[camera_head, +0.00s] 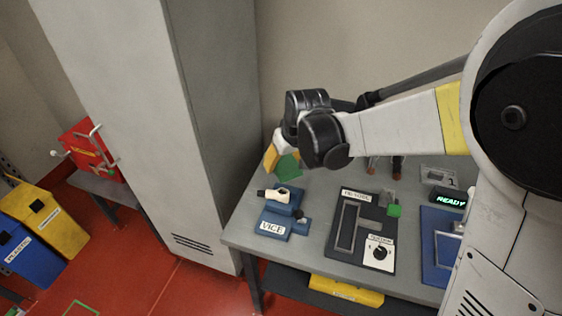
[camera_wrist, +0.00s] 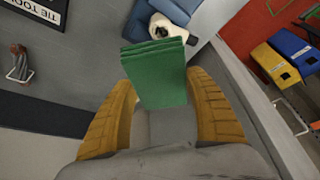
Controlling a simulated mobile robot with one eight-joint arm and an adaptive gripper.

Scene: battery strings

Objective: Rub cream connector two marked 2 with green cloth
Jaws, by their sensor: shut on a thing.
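My gripper (camera_head: 276,156), with yellow fingers, is shut on a folded green cloth (camera_head: 288,167) and holds it above the back left of the grey table. In the wrist view the cloth (camera_wrist: 155,72) stands out between the fingers (camera_wrist: 160,82). A cream connector (camera_head: 281,196) with dark ends sits in the blue vice (camera_head: 273,228), just in front of and below the cloth.
The dark tie tool board (camera_head: 345,255) with a knob panel lies right of the vice. A blue tray (camera_head: 432,250) and a READY display (camera_head: 447,199) are further right. A tall grey cabinet (camera_head: 205,110) stands close to the table's left edge. Yellow and blue bins are beyond it.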

